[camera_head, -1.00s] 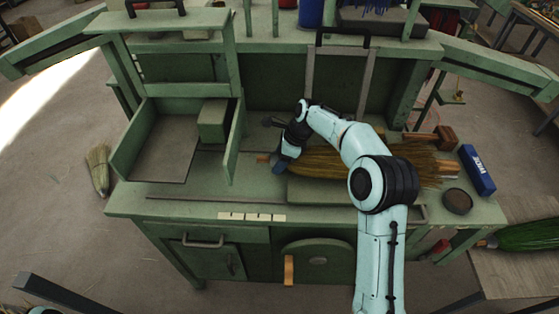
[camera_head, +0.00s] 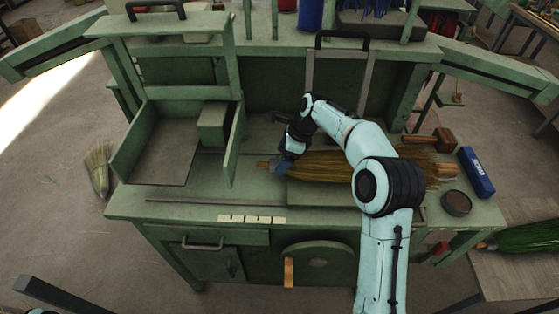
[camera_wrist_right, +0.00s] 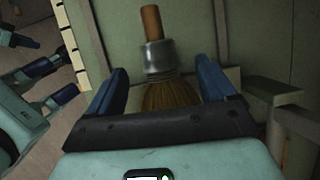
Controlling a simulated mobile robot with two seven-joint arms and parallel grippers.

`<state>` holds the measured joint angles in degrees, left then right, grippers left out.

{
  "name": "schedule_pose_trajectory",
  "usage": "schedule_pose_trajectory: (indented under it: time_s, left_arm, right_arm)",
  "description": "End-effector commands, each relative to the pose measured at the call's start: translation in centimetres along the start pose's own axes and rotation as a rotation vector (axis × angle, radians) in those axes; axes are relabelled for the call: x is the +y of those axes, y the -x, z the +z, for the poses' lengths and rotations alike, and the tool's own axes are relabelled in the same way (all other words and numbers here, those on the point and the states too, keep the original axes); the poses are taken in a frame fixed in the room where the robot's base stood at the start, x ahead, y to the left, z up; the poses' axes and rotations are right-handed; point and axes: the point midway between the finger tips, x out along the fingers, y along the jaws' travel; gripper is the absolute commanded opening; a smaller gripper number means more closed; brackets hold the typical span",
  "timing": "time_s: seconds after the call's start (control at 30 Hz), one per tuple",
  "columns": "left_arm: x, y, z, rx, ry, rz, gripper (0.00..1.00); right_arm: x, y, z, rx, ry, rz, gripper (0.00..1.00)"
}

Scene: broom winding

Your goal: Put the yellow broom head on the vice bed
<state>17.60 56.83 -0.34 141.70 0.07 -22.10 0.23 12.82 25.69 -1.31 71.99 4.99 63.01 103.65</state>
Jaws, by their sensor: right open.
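The yellow broom head (camera_head: 335,163) lies on its side along the green workbench. Its bristles extend right and its short wooden stub (camera_head: 262,165) points left. It rests over a raised green plate (camera_head: 305,193), apparently the vice bed; my arm hides part of both. My right gripper (camera_head: 285,166) is at the broom's neck. In the right wrist view its open blue fingers (camera_wrist_right: 160,85) stand either side of the broom head (camera_wrist_right: 167,95), near the metal collar (camera_wrist_right: 160,56), with visible gaps.
A wooden mallet (camera_head: 442,141), a blue box (camera_head: 477,172) and a round dark tin (camera_head: 456,203) are at the bench's right. A green tray with a box (camera_head: 213,122) stands left. Another broom (camera_head: 99,171) is beyond the left edge. The front strip is clear.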

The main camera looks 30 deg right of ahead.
Motion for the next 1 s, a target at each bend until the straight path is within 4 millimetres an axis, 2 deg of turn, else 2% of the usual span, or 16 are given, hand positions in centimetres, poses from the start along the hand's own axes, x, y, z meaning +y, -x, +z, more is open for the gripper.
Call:
schedule_pose_trajectory:
  time_s: [0.03,0.2,0.4,0.57,1.0]
  left_arm:
    - [0.2,0.4,-0.2,0.003,-0.001,0.001,0.43]
    - [0.6,1.1,-0.6,0.009,-0.003,0.003,0.43]
    - [0.9,1.7,-1.0,0.014,-0.005,0.005,0.43]
    - [1.0,1.8,-1.1,0.015,-0.005,0.005,0.43]
    - [1.0,1.8,-1.1,0.015,-0.005,0.005,0.43]
  right_arm:
    - [-0.1,1.4,0.2,-0.002,0.001,-0.005,0.84]
    - [-0.2,5.2,0.2,-0.002,0.000,-0.005,0.84]
    - [-0.1,8.1,0.2,-0.002,0.001,-0.003,0.84]
    - [0.0,8.9,0.1,-0.001,0.001,0.000,0.84]
    - [0.0,8.9,0.0,-0.001,0.000,0.001,0.84]
